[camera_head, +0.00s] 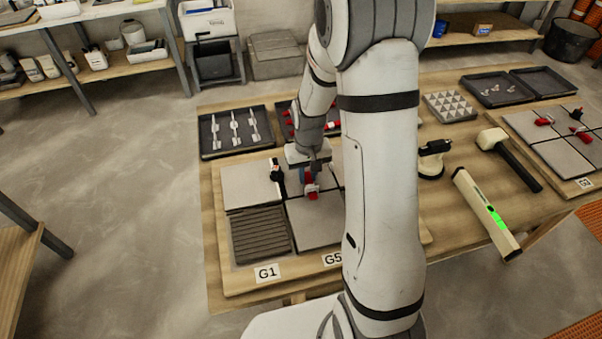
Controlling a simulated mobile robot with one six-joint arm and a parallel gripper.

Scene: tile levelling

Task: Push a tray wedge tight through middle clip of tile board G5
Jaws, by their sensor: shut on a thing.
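My gripper (309,178) points down over the tile board (240,284) labelled G1 and G5. It is shut on a red wedge (312,191), low over the joint area between the grey tiles. A whitish clip part shows beside the wedge; I cannot tell whether the wedge is in the clip or how deep. A dark clip piece with a little red (276,172) stands to the left at a tile joint. The wedge tray (284,108) behind holds several red wedges and is partly hidden by my arm. My arm also hides the board's right part.
A tray of white clips (205,152) is at the back left. To the right are a black suction lifter (431,160), a mallet (508,158), a level with a green display (486,213), a spacer plate (449,106) and another tile board (560,160).

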